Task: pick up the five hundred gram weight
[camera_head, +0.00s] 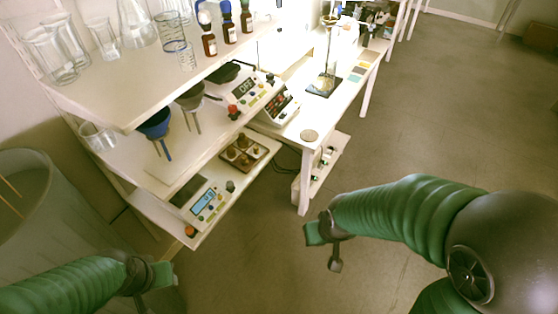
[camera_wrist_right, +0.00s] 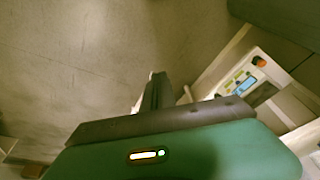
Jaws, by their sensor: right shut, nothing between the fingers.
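A wooden tray (camera_head: 263,152) holding several brass weights (camera_head: 242,143) sits on the lower shelf in the head view. Which one is the five hundred gram weight cannot be read at this size. My right gripper (camera_head: 325,248) is shut and empty, over the floor to the right of and in front of the shelf, well apart from the tray. Its dark fingers (camera_wrist_right: 158,90) also show in the right wrist view, with no weight near them. My left gripper (camera_head: 152,288) is low at the left, in front of the shelf, apart from the weights; its opening is unclear.
A digital scale (camera_head: 205,203) stands left of the tray; it also shows in the right wrist view (camera_wrist_right: 243,86). Blue and grey funnels (camera_head: 155,124) hang above. Glassware and brown bottles (camera_head: 209,42) stand on the upper shelf. A white table (camera_head: 290,128) adjoins; floor (camera_head: 420,130) is clear.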

